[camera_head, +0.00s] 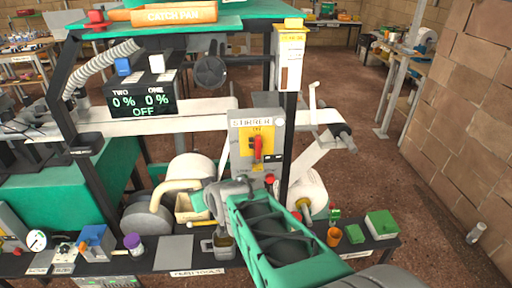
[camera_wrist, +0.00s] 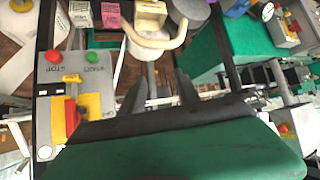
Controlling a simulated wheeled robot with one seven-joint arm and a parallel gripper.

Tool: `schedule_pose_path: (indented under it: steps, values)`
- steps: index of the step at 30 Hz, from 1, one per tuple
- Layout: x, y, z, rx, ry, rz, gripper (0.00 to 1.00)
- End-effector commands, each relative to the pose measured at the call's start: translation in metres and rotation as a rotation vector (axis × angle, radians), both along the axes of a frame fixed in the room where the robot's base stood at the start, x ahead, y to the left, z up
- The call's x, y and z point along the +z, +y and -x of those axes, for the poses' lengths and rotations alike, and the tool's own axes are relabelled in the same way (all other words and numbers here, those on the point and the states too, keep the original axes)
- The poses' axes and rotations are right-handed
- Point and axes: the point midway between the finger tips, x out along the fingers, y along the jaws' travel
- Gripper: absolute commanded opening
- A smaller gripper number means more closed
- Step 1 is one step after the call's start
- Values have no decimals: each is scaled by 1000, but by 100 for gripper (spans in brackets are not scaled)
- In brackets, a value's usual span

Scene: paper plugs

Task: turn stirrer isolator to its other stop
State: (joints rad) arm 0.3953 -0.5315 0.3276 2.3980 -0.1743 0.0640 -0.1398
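The stirrer isolator is on a grey box labelled STIRRER (camera_head: 241,128), mounted on a post at the middle of the head view. Its red handle (camera_head: 258,148) stands about upright on a yellow plate. In the wrist view the red and yellow isolator (camera_wrist: 70,117) is at the lower left, partly hidden by my wrist, below a red STOP button (camera_wrist: 54,57) and a green START button (camera_wrist: 98,58). My gripper (camera_wrist: 160,84) shows two dark fingers apart with nothing between them. It is to the side of the isolator, not touching the handle. In the head view its fingertips are hard to make out.
A display (camera_head: 141,98) reads 0 %, 0 % and OFF. A pale paper roll (camera_head: 306,191) is right of the box. A bench below holds a green box (camera_head: 381,224), an orange cup (camera_head: 334,237) and a purple-lidded jar (camera_head: 133,244). Open floor lies to the right.

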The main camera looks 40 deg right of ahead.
Motion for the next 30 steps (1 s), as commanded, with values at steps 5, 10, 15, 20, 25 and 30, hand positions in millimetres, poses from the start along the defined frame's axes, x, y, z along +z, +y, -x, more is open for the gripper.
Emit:
schedule_pose_path:
  steps: [5, 10, 15, 20, 25, 30]
  values:
    - [11, -126, -6, -248, -404, 125, 38]
    - [33, -186, 23, -397, -604, 228, 38]
    - [40, -200, 17, -417, -635, 246, 38]
    - [41, -217, -8, -415, -633, 247, 38]
    - [40, -232, -30, -415, -634, 247, 38]
    - [40, -237, -37, -416, -635, 248, 38]
